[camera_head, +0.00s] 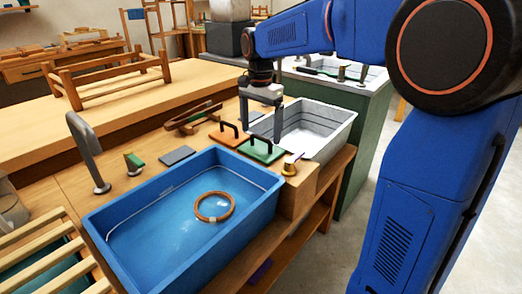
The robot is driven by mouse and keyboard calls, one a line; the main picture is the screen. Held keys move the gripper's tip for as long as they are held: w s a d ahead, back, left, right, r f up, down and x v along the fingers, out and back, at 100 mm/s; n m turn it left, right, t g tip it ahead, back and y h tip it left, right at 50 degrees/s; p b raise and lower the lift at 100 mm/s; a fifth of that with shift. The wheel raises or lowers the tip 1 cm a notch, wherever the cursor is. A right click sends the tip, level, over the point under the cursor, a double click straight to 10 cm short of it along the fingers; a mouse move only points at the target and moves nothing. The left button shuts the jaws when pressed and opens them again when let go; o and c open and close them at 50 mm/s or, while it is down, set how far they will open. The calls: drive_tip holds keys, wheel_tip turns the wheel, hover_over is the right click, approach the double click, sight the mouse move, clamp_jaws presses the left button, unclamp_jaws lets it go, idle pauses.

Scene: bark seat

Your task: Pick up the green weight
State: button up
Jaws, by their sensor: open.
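The green weight (263,153) is a flat green block with a black loop handle on top. It lies on the wooden bench between the blue tub (128,262) and the grey-white tub (340,140). My gripper (261,131) points down above and just behind the green weight, its two fingers spread apart with nothing seen between them. The fingers overlap the far side of the weight in this view, and I cannot tell the exact height gap.
An orange weight (227,137) with a similar black handle lies close to the left of the green one. A brass-coloured piece (291,164) stands on a wooden block at the right. A wooden ring (214,207) lies in the blue tub. A curved grey tap (87,150) rises at the left.

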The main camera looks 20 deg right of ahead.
sight(261, 138)
drive_tip(key=shift+d+f, duration=0.1)
drive_tip(key=shift+f, duration=1.85)
drive_tip(key=shift+c, duration=0.3)
drive_tip(key=c, duration=1.5)
drive_tip(key=shift+c, duration=0.2)
drive_tip(key=shift+r, duration=0.1)
wheel_tip(261, 138, up, 10)
drive_tip(key=shift+f, duration=0.1)
